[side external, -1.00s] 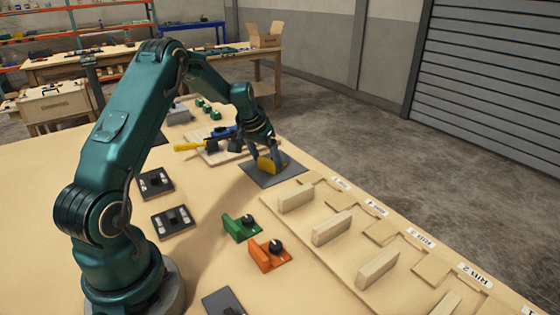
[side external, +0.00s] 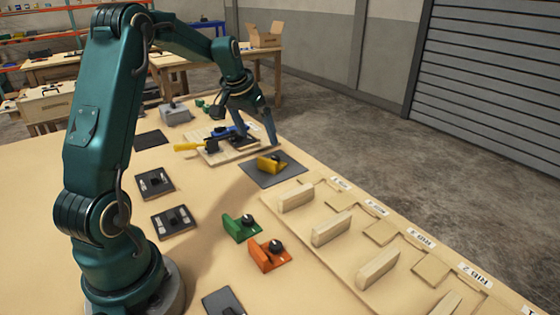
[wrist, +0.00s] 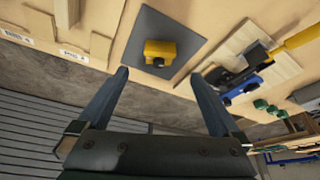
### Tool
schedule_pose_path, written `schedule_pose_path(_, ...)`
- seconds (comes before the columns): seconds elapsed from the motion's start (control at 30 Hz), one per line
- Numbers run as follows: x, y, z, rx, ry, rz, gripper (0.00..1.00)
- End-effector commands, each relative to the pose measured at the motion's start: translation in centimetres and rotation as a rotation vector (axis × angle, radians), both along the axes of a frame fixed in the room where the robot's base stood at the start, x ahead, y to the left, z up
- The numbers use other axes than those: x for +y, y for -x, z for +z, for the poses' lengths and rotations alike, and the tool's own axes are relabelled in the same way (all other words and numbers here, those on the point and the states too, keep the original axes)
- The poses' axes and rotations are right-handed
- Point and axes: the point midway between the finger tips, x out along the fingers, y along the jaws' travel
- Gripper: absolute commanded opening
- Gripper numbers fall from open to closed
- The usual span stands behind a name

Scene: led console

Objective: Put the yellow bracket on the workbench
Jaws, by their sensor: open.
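The yellow bracket (side external: 271,165) with a dark knob sits on a dark grey square mat (side external: 288,174) on the workbench (side external: 60,200). In the wrist view the bracket (wrist: 160,50) rests near the middle of the mat (wrist: 182,20), beyond my fingertips. My gripper (side external: 258,142) is raised above and behind the mat, apart from the bracket. In the wrist view its two fingers (wrist: 160,75) are spread wide with nothing between them.
A clamp with a yellow handle (side external: 188,147) and blue parts stands on a wooden board beside the mat. Green (side external: 240,228) and orange (side external: 268,255) brackets stand nearer. Wooden blocks (side external: 332,228) line a labelled board at the right. Bare bench lies at the front left.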

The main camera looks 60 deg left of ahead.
Motion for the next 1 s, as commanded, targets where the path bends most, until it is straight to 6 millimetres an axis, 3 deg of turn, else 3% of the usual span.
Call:
schedule_pose_path(0.27,-1.1,0.8,2.5,-0.004,-0.003,-0.009,1.00)
schedule_pose_path(0.37,-3.6,1.3,3.7,-0.011,-0.006,-0.043,1.00)
schedule_pose_path(0.47,-7.5,2.6,5.2,-0.021,-0.013,-0.095,1.00)
schedule_pose_path(0.7,-16.7,8.7,7.1,-0.054,-0.022,-0.235,1.00)
schedule_pose_path(0.83,-20.1,12.7,6.7,-0.072,-0.022,-0.305,1.00)
schedule_pose_path(1.0,-22.4,16.7,5.4,-0.090,-0.020,-0.372,1.00)
